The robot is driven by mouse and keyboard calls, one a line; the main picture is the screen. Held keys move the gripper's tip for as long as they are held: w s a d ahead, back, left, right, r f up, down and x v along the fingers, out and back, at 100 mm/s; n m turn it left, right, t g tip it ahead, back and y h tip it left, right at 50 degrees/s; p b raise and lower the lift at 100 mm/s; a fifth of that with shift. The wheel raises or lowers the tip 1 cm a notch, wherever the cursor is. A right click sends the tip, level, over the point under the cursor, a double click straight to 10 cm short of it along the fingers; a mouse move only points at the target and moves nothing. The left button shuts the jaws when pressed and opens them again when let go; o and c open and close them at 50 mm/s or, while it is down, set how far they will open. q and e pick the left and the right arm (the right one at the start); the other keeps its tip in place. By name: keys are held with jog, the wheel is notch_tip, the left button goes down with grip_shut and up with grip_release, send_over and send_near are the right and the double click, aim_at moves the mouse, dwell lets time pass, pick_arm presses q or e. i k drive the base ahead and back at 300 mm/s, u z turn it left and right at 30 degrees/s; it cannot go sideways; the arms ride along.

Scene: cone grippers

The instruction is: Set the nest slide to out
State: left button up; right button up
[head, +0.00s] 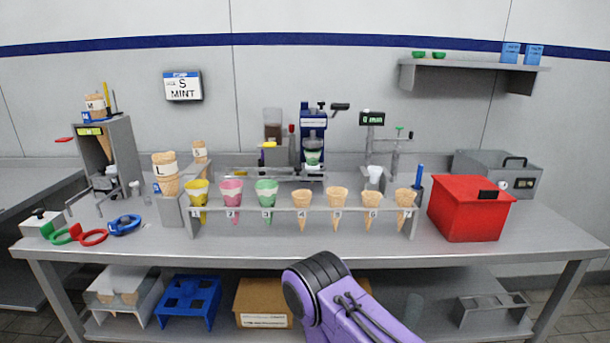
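A blue press-like machine (313,125) stands at the back middle of the bench. Low grey rails (260,172) run beside and in front of the machine. I cannot tell for sure which part is the nest slide or which position it is in. One of my purple arm links, with a black ring, shows at the bottom middle, in front of the bench edge. Neither of my grippers is in view.
A rack (330,208) of several numbered cones spans the bench front. A red box (468,208) stands right, before a grey case (498,172). A cone dispenser (122,150) and red and green rings (92,238) are left. The front strip of bench is mostly clear.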

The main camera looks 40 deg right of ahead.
aim_at(310, 170)
jog(key=u, duration=0.05)
jog(key=k, duration=0.35)
jog(key=z, duration=0.75)
